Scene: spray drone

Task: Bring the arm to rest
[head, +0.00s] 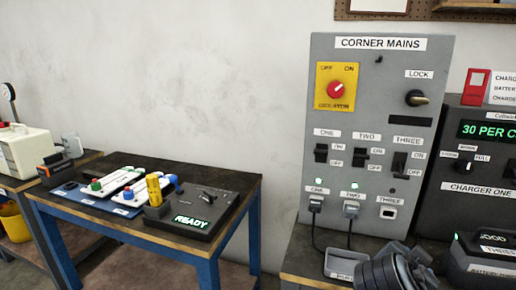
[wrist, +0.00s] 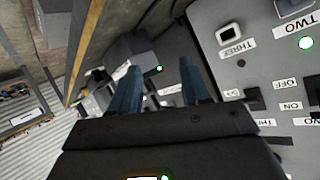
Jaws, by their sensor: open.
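My gripper (wrist: 161,85) shows in the wrist view with its two blue-grey fingers apart. I see nothing held between them. The wrist view is tilted, with the grey CORNER MAINS panel (wrist: 255,75) along its right side, close to the fingers; I cannot tell the exact gap. In the head view, the panel (head: 400,58) stands upright at the right. A dark jointed part at the bottom right, in front of the charger bench, looks like my arm; my fingertips cannot be made out there.
The charger (head: 480,170) stands right of the panel. A small grey tray (head: 341,264) and a battery (head: 485,250) lie in front. A blue-legged table (head: 250,195) at left holds a black unit reading READY (head: 205,212). Floor shows between table and bench.

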